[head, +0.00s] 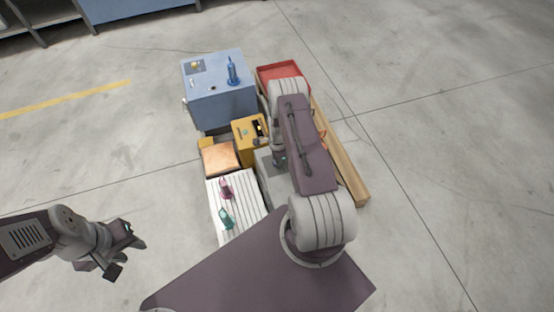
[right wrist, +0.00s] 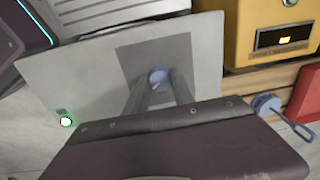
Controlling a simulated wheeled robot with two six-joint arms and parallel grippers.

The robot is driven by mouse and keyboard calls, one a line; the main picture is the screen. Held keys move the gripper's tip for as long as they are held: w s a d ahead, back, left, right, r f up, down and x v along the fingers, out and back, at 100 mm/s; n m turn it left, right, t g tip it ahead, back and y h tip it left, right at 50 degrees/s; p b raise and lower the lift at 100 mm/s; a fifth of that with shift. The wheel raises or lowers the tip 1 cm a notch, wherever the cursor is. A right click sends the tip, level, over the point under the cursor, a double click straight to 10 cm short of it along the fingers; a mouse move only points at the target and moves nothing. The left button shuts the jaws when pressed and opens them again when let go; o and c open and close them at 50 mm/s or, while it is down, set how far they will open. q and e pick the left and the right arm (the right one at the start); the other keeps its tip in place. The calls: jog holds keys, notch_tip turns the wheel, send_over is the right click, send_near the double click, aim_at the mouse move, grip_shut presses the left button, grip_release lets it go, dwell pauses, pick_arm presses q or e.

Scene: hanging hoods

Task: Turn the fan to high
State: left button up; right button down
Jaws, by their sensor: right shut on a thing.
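A light grey box (right wrist: 85,75) has a darker grey square plate (right wrist: 130,55) on its face. A round blue-grey knob (right wrist: 158,74) stands on that plate. My right gripper (right wrist: 161,88) is shut on the knob, one finger on each side. The knob's pointer and any setting marks cannot be read. A small green-ringed light (right wrist: 66,121) glows near the box's corner. In the head view the grey box (head: 268,177) is partly hidden by my right arm, and the right gripper (head: 279,158) is at it. My left gripper (head: 122,250) is open and empty, over bare floor.
A yellow box (head: 247,146) with a lit display stands behind the grey box. A blue cabinet (head: 215,105), an orange-topped box (head: 218,158), a white slatted surface (head: 232,205) with bottles, a red tray (head: 280,71) and a wooden beam (head: 345,165) are close by.

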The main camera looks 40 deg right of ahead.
jog(key=shift+m, duration=0.6)
jog(key=c, duration=1.1)
grip_release()
jog(key=shift+o, duration=0.2)
notch_tip(320, 180, up, 9)
jog(key=p, duration=0.4)
jog(key=shift+s, duration=0.25)
jog(key=shift+a, duration=0.1)
